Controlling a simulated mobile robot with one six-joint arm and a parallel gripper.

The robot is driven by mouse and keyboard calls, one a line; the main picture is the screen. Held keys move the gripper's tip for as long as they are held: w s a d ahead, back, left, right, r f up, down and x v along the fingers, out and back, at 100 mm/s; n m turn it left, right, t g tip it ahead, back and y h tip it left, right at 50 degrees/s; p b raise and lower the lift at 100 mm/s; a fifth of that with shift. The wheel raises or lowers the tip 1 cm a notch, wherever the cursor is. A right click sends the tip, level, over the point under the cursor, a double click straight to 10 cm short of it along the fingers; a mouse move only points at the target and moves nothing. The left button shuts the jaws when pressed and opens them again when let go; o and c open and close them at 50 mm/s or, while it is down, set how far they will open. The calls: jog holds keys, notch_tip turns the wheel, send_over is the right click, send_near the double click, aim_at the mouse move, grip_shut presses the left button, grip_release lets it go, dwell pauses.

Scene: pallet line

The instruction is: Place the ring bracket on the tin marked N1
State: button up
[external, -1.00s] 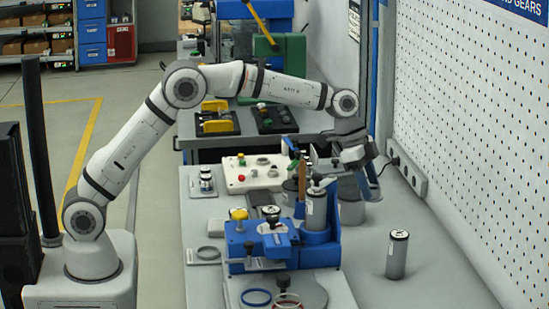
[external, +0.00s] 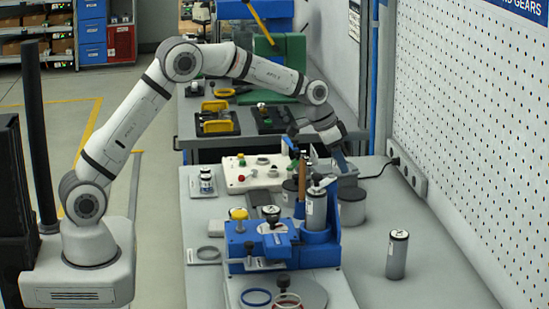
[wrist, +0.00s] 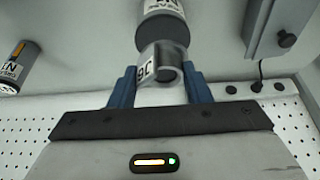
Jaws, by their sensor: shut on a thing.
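The ring bracket (wrist: 165,63), a small grey ring-shaped part with a printed label, is between the blue fingers of my gripper (wrist: 158,80) in the wrist view. My gripper is shut on it. A dark grey tin (wrist: 162,28) with a white label shows just beyond the bracket; I cannot tell if they touch. Another labelled tin (wrist: 16,68) is at the left; its mark seems to read N1. In the external view, my gripper (external: 342,165) is over the back of the bench. A lone upright tin (external: 397,257) stands at the right. The bracket is not clear there.
A blue fixture (external: 262,250) with a labelled cylinder (external: 316,210) stands left of the lone tin. A wide grey cylinder (external: 351,208) is close below my gripper. A white panel (external: 250,178) lies behind the fixture. The pegboard wall (external: 470,150) bounds the right side.

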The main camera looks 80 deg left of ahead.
aim_at(335, 171)
jog(key=shift+f, duration=3.15)
jog(key=o, duration=1.1)
jog(key=shift+p, duration=0.3)
jog(key=shift+c, duration=0.2)
jog(key=shift+r, duration=0.1)
jog(key=b+v, duration=0.2)
jog(key=v, duration=1)
jog(key=s+d+r, duration=0.4)
jog(key=s+d, duration=0.3)
jog(key=s, duration=0.1)
jog(key=s+d+f, duration=0.1)
jog(key=s+d, duration=0.3)
jog(key=s, duration=0.6)
jog(key=s+d+g, duration=0.1)
jog(key=s+d, duration=0.2)
jog(key=s, duration=0.7)
jog(key=s+d+f, duration=0.1)
jog(key=s+d, duration=0.3)
jog(key=s, duration=0.6)
jog(key=shift+s+d+f, duration=0.15)
jog(key=shift+d+f, duration=0.2)
